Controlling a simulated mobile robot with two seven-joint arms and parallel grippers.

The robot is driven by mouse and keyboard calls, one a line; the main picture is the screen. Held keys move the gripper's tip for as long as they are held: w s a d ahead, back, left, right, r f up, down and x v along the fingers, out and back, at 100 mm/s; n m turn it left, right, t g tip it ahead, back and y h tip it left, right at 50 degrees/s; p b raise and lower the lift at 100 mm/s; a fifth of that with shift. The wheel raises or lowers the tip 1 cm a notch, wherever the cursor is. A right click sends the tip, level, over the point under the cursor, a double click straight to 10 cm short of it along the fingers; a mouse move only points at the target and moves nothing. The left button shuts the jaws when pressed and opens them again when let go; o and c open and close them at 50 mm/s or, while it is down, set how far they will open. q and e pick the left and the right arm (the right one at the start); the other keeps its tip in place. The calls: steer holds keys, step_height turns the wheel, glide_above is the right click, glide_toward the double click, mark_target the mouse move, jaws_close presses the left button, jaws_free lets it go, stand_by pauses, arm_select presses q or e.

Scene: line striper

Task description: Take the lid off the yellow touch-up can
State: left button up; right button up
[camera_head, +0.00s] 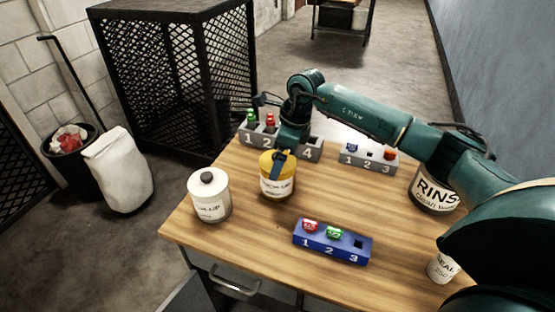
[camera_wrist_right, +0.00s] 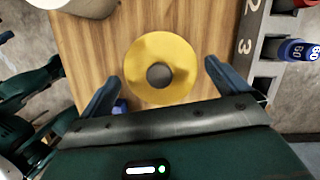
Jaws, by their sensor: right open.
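The yellow touch-up can (camera_head: 277,187) stands upright on the wooden table, with a pale label around its side. Its yellow lid (camera_wrist_right: 158,50) is on it, with a dark round knob (camera_wrist_right: 159,76) in the middle. My right gripper (camera_head: 281,158) is above the lid, pointing down, and partly hides it in the head view. In the right wrist view its two fingers are spread wide, one on either side of the lid and knob, holding nothing. Whether the fingers touch the lid cannot be told. My left gripper is not in view.
A white can (camera_head: 210,199) with a dark knob stands close left of the yellow can. A blue numbered rack (camera_head: 331,252) is in front; grey numbered racks (camera_head: 313,150) (camera_head: 368,167) stand behind. A rinse can (camera_head: 434,190) is at the right. The front-left tabletop is clear.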

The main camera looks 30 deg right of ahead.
steer(key=shift+c, duration=0.2)
steer(key=c, duration=0.8)
steer(key=shift+r, duration=0.1)
